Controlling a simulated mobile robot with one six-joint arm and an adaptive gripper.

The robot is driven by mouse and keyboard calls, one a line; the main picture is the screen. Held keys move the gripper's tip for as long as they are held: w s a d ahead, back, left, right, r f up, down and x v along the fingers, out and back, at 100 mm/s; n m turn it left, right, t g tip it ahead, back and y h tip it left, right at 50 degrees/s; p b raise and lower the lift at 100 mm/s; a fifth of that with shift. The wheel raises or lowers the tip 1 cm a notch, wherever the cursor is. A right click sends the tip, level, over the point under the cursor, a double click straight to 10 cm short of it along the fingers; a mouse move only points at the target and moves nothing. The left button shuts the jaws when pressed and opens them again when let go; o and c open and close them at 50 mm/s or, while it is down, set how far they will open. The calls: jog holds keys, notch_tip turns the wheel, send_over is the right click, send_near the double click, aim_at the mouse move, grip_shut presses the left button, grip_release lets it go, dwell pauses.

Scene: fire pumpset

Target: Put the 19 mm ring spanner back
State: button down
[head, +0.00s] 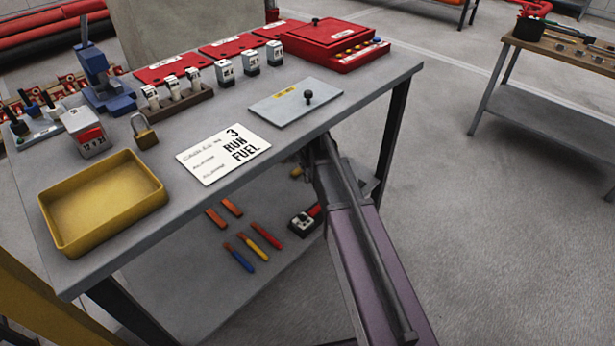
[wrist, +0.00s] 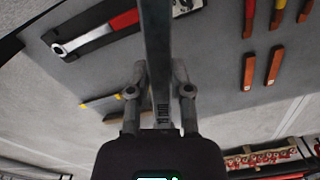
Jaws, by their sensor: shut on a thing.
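In the wrist view my gripper (wrist: 158,78) is shut on a long, flat grey metal bar, which looks like the shank of the 19 mm ring spanner (wrist: 156,35). The bar runs up out of the picture between the fingers. In the head view my arm reaches to the front right edge of the workbench (head: 330,113). The gripper and the held piece are mostly hidden there by the arm and bench edge. No empty place marked for the spanner can be made out.
The lower shelf (head: 190,275) carries several coloured-handled tools and a red-and-black tool, whose ring-shaped head (wrist: 60,49) shows in the wrist view. On top stand a yellow tray (head: 100,235), a printed card (head: 222,153) and a grey plate with a knob (head: 285,108). Open floor lies right.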

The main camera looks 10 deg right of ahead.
aim_at(308, 192)
jog(key=w+d+f+m+b, duration=0.1)
jog(key=w+f+m+b, duration=0.8)
jog(key=w+m, duration=0.3)
jog(key=shift+d+f+m, duration=0.15)
jog(key=shift+f+m, duration=0.45)
jog(key=shift+m, duration=0.6)
jog(key=shift+w, duration=0.1)
jog(key=shift+f+b, duration=0.15)
jog(key=shift+b, duration=0.15)
notch_tip(308, 192, down, 6)
jog(key=b, duration=0.6)
jog(key=shift+f+b, duration=0.25)
jog(key=shift+b, duration=0.05)
jog(key=shift+f+b, duration=0.55)
jog(key=shift+f, duration=0.05)
jog(key=shift+c, duration=2.3)
grip_release()
jog(key=shift+r, duration=0.2)
